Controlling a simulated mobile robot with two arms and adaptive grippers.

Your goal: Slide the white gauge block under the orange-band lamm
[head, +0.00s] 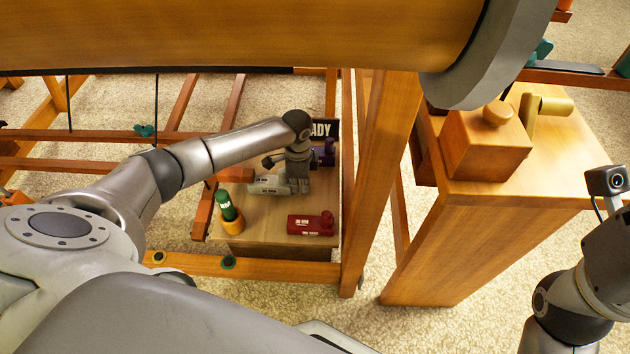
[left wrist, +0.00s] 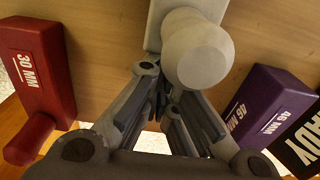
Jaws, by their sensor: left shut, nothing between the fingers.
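The white gauge block (head: 268,185) lies on the small wooden stand, partly covered by my left gripper (head: 296,184). In the left wrist view the white block's round knob (left wrist: 198,50) is just beyond my left fingertips (left wrist: 163,92). Those fingers are shut with nothing between them; whether they touch the block cannot be told. An orange piece (head: 14,197) shows at the left edge, partly behind my arm; I cannot tell whether it is the orange band of a lamm. My right arm is at the right edge, its fingers out of view.
A dark sign (head: 324,130) stands behind. A loom post (head: 375,170) rises right of the stand; a thick wooden roller (head: 230,35) crosses above.

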